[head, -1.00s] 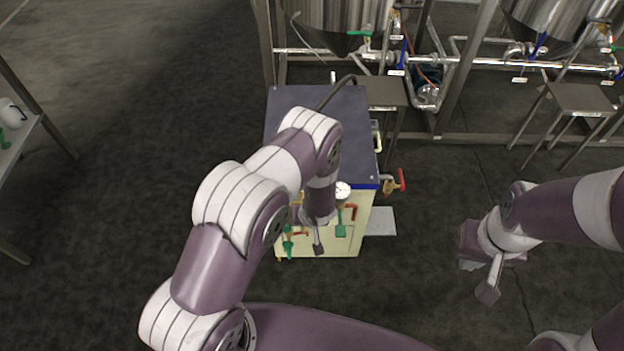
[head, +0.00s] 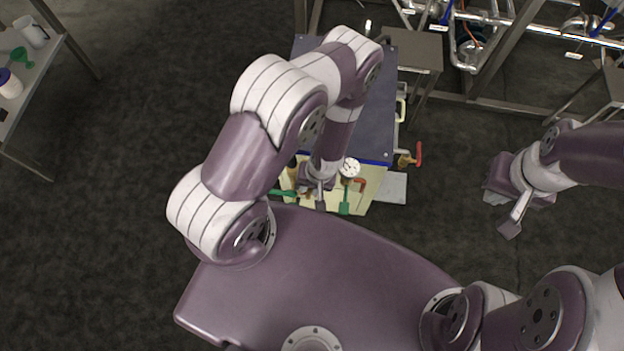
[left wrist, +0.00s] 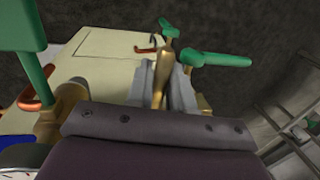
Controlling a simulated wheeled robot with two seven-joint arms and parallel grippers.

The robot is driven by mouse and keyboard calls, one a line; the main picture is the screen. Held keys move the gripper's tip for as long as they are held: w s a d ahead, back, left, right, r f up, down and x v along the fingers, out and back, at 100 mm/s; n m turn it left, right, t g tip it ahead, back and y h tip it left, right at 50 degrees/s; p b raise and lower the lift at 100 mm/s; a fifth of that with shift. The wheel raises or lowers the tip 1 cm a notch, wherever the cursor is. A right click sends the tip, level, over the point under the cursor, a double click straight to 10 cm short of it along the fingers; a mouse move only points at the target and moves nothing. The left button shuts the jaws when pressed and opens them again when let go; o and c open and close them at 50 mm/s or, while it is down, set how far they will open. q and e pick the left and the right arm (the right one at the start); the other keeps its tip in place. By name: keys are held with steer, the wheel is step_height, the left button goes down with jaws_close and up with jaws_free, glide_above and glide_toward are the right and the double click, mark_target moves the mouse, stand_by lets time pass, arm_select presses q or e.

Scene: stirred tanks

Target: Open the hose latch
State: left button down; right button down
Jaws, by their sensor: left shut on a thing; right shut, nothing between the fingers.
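My left gripper (left wrist: 172,90) is at the front of the cream-sided cart; in the head view its tip (head: 319,196) is beside the valves, largely hidden by my wrist. In the left wrist view its grey fingers are shut around a brass lever-like piece (left wrist: 160,78), which looks like the hose latch. A green valve handle (left wrist: 220,60) lies just right of the fingers, and a small green knob (left wrist: 168,27) is beyond them. The hose itself cannot be made out. My right gripper (head: 515,218) is shut and empty, over bare floor at the right.
The cart has a dark top (head: 372,120), a round gauge (head: 349,168), another green handle (left wrist: 20,25) and a red-handled valve (head: 418,155) at its right side. A shelf (head: 30,75) with containers stands far left. Steel tank frames and a small table (head: 412,50) stand behind.

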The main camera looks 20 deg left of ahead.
arm_select(q)
steer(key=c, duration=1.2)
jaws_free()
steer(key=shift+o, duration=0.2)
step_height(320, 180, up, 12)
steer(key=d+p, duration=0.2)
steer(key=p, duration=0.2)
steer(key=shift+w+d+r, duration=0.15)
steer(key=shift+w+r, duration=0.05)
steer(key=shift+w, duration=0.25)
